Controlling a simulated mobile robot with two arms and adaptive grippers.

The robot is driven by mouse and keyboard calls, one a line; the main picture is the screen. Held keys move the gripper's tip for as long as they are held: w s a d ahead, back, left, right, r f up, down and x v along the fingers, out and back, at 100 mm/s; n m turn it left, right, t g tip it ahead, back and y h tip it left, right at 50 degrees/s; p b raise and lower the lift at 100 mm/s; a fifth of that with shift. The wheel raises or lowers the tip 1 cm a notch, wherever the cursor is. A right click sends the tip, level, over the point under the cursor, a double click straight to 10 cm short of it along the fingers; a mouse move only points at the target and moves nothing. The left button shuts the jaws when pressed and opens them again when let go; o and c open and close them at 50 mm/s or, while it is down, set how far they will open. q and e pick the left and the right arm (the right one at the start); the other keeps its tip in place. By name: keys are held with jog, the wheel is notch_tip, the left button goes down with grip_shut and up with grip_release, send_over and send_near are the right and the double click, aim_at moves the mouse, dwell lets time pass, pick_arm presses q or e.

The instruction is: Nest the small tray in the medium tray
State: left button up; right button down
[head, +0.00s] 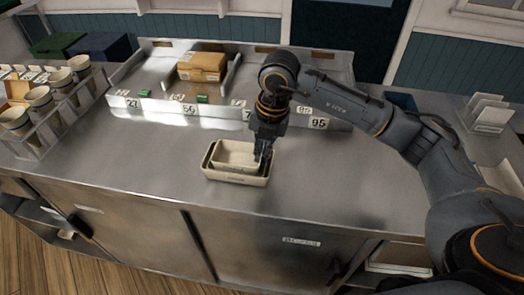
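The small cream tray (235,153) sits within the outline of the larger cream medium tray (236,177) on the steel counter. A dark gap shows between their walls on the left. I cannot tell whether the small tray rests on the medium tray's floor or is held slightly above it. My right gripper (263,154) points down at the right end of the small tray, its fingertips at the rim. The fingers hide part of that end, and whether they are closed on the rim is too small to tell. My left gripper is not in view.
A rack of cups (40,98) stands at the left. Behind the trays is a raised steel shelf with number labels, a cardboard box (202,66) and small green items. White holders (488,113) stand at the far right. The counter (130,155) left of the trays is clear.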

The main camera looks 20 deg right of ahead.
jog(key=c, duration=1.4)
grip_release()
jog(key=shift+c, duration=0.2)
